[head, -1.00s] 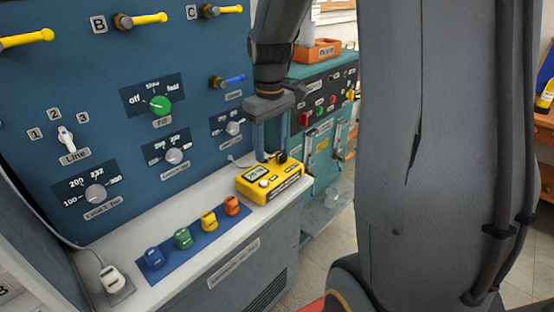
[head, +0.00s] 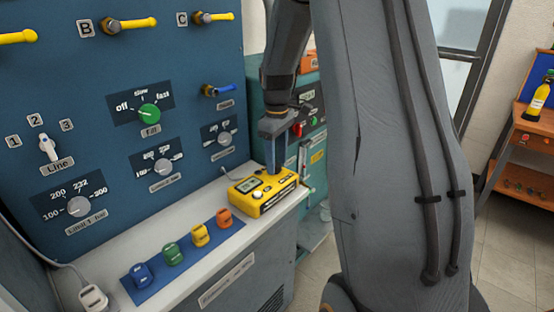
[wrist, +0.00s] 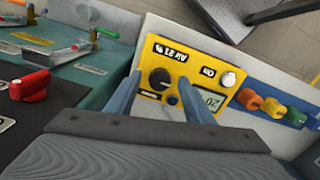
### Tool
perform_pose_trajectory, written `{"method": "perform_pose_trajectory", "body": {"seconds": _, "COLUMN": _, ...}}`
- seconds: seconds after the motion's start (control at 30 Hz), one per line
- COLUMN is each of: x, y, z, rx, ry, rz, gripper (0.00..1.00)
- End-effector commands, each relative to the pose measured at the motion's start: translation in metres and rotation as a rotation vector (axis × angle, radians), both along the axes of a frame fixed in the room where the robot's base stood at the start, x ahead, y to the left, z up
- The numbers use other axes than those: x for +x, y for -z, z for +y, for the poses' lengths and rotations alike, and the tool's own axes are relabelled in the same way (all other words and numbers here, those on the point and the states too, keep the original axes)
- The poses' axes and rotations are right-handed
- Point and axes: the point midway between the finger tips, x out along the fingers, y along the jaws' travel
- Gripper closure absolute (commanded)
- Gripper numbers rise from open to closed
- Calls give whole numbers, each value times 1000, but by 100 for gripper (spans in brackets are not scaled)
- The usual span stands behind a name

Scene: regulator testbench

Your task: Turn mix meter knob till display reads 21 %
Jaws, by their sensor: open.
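The yellow mix meter (head: 252,202) sits on the pale ledge under the blue panel. In the wrist view the meter (wrist: 186,60) appears upside down. Its black knob (wrist: 160,78) lies between my fingers, near their tips; I cannot tell whether they touch it. The grey display (wrist: 213,99) shows small upside-down digits that look like 20, but I cannot be sure. A white button (wrist: 228,79) marked On sits beside it. My gripper (wrist: 160,84) is open. In the head view my gripper (head: 276,170) points down at the meter's far end and hides the knob.
Orange, yellow, green and blue plugs (head: 171,253) stand on a blue strip left of the meter. The blue panel (head: 110,75) with knobs and levers rises behind. A teal bench (wrist: 85,85) with a red handle (wrist: 30,87) adjoins the ledge.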

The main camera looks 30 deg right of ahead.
Motion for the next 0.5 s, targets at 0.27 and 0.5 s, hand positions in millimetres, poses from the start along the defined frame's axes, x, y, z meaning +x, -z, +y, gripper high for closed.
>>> {"method": "perform_pose_trajectory", "body": {"seconds": 0.27, "x": 0, "y": 3, "z": 0, "rx": 0, "ry": 0, "rz": -1, "gripper": 52}}
{"method": "perform_pose_trajectory", "body": {"seconds": 0.5, "x": 0, "y": 3, "z": 0, "rx": 0, "ry": 0, "rz": -1, "gripper": 88}}
